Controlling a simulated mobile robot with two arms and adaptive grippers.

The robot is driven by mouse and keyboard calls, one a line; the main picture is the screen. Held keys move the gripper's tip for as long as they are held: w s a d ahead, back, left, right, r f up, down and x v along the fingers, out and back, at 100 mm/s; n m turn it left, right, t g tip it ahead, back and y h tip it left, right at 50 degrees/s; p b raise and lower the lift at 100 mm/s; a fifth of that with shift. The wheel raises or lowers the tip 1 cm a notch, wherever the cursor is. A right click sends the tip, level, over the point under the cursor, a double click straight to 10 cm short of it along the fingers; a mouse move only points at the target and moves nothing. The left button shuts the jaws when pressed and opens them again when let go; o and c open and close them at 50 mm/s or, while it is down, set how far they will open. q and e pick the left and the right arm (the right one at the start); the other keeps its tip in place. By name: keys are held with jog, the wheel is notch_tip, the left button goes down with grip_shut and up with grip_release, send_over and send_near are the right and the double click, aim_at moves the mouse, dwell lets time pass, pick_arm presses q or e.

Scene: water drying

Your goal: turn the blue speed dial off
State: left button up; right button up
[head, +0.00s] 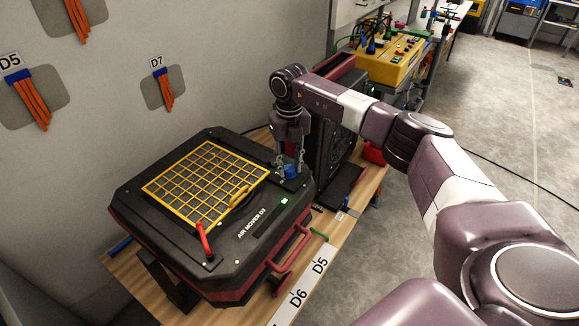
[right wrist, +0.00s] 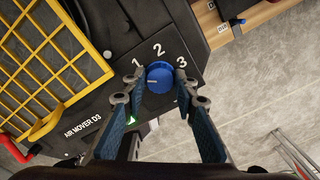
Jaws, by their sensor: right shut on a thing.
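The blue speed dial (head: 291,172) sits on the far right corner of the black AIR MOVER D3 (head: 240,262). In the right wrist view the dial (right wrist: 160,77) has the numbers 1, 2 and 3 printed around its far side. Its setting is hard to read. My right gripper (head: 289,166) reaches down from above and is shut on the dial, one finger on each side, as the right wrist view (right wrist: 160,84) shows. A green light (head: 284,201) glows on the panel near the dial. My left gripper is not in view.
The air mover has a yellow grille (head: 205,182) and a red lever (head: 204,238). It stands on a wooden bench (head: 345,218) labelled D6 and D5. A second dark unit (head: 335,135) stands close behind my gripper. The grey floor at right is open.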

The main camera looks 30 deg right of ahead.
aim_at(290, 168)
jog(key=n, duration=0.4)
jog(key=shift+w+r+b, duration=0.1)
jog(key=shift+b, duration=0.25)
jog(key=shift+n, duration=1.5)
jog(key=o, duration=1.2)
jog(key=shift+c, duration=0.2)
notch_tip(290, 168, up, 12)
